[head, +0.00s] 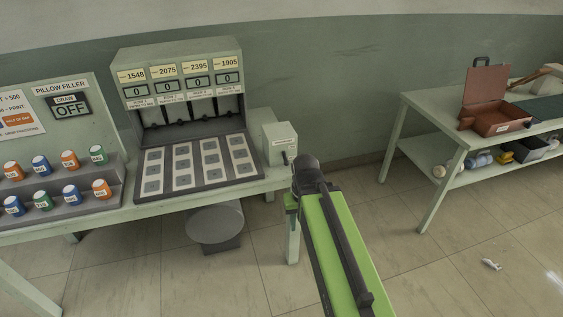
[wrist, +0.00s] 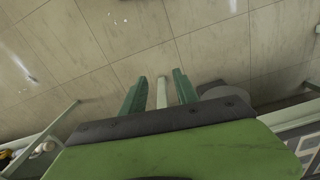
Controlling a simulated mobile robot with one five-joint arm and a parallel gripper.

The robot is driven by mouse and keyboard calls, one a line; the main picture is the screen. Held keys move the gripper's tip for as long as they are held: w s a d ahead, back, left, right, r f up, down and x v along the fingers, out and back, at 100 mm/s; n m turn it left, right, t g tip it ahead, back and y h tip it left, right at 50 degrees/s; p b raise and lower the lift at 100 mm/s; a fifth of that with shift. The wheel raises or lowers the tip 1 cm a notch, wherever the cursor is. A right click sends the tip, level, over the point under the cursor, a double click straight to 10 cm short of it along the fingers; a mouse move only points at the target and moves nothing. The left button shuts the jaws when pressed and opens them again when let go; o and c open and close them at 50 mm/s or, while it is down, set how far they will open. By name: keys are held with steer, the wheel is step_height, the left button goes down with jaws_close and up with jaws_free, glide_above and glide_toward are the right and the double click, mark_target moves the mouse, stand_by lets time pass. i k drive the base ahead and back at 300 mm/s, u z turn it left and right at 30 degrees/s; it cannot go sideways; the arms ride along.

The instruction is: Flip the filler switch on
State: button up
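The switch box (head: 280,148) is a small pale green box at the right end of the filler bench, with a label on its front. A small dark lever (head: 286,158) sticks out of its front, low down. My gripper (head: 291,205) is mostly hidden behind my green arm, in front of and below the box, apart from the lever. In the wrist view, my gripper (wrist: 159,86) has its two green fingers apart. A pale upright post (wrist: 162,93), probably a bench leg, shows between them. The lever cannot be made out in the wrist view.
The filler machine (head: 180,50) stands on the bench, left of the box. A sign (head: 70,106) reads GRAIN OFF. A round stool (head: 215,223) is under the bench. A second table (head: 430,110) with a brown box (head: 486,92) stands right.

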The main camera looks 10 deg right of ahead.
mark_target(286, 163)
steer(key=z, duration=0.05)
steer(key=k, duration=1.25)
steer(key=u, duration=0.35)
steer(key=i, duration=1.35)
steer(key=u, duration=0.65)
steer(key=i, duration=0.35)
steer(key=u, duration=0.5)
